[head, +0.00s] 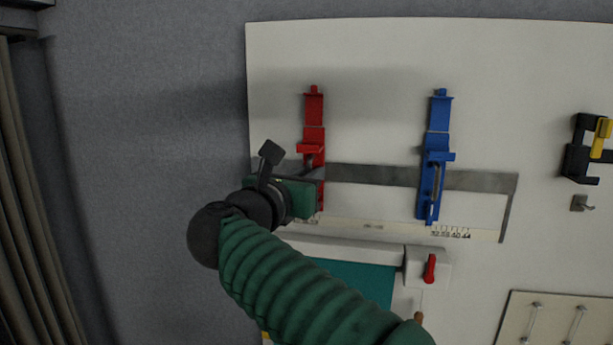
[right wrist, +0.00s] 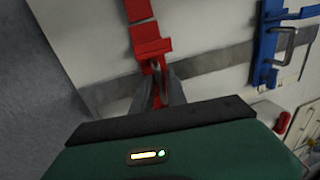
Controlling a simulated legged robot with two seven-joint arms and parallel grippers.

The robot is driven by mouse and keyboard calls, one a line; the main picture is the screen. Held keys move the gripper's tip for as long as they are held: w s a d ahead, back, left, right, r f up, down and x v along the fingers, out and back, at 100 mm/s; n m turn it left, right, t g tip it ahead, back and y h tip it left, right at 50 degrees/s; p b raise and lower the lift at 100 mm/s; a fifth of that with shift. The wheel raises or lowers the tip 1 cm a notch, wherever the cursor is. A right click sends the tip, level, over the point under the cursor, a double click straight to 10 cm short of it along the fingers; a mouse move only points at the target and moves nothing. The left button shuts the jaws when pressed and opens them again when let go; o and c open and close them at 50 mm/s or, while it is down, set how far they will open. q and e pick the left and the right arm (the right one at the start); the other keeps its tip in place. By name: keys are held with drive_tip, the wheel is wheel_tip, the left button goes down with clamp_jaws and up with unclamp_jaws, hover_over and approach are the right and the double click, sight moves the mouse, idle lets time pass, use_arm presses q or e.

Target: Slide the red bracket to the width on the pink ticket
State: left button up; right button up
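The red bracket (head: 313,132) sits on a grey rail (head: 375,174) on a pale upright board; its lower part is partly hidden by my right gripper. My right gripper (head: 314,168) is at the bracket's lower half. In the right wrist view, its two grey fingers (right wrist: 159,75) reach up to the red bracket (right wrist: 150,38), with a strip of red between them. Whether they grip its handle I cannot tell. A scale strip (head: 372,227) runs below the rail; its left end is mostly hidden. No pink ticket is visible. My left gripper is not in view.
A blue bracket (head: 436,150) with a grey handle sits on the same rail to the right. Below are a white unit with a red lever (head: 430,268) and a teal panel (head: 362,281). A black and yellow holder (head: 583,150) is at far right. Rail between brackets is clear.

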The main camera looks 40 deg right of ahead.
drive_tip(key=b+v, duration=0.6)
drive_tip(key=v, duration=1)
drive_tip(key=shift+a+b, duration=0.35)
drive_tip(key=shift+a, duration=0.05)
drive_tip(key=shift+s+d, duration=0.1)
drive_tip(key=shift+d, duration=0.05)
